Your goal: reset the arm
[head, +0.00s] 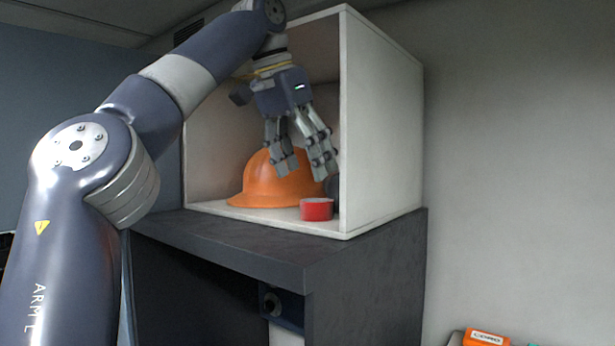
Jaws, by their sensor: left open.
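My left arm comes in from the left and rises across the upper part of the head view. Its left gripper (306,172) hangs pointing down at the front of an open white box shelf (384,130). The gripper is open, with nothing seen between its fingers. Behind and below the fingers an orange hard hat (262,186) rests on the shelf floor, partly covered by them. I cannot tell whether they touch it. My right gripper is not in view.
A red roll (317,209) lies at the shelf's front edge, with a dark round thing (332,187) partly hidden behind it. The shelf stands on a dark grey cabinet (368,270). An orange box (486,338) shows at the bottom right.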

